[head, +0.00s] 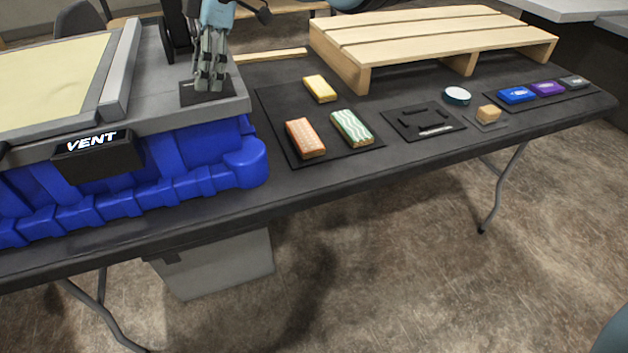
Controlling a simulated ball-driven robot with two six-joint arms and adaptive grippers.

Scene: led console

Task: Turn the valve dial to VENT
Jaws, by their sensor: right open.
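A small black display (93,150) with the lit word VENT hangs on the front of the grey and blue console (150,125) at the left. My right gripper (207,82) points down over a small dark plate (222,95) at the console's right end. It is open, with its fingertips close to the plate. I cannot make out the valve dial; the fingers may hide it. I cannot tell whether they touch anything. My left gripper is not in view.
A wooden pallet (430,35) lies at the back of the dark table (330,185). A mat holds a yellow block (320,88), an orange block (306,138) and a green wavy block (351,128). A round white-topped tin (457,96) and several small items lie further right.

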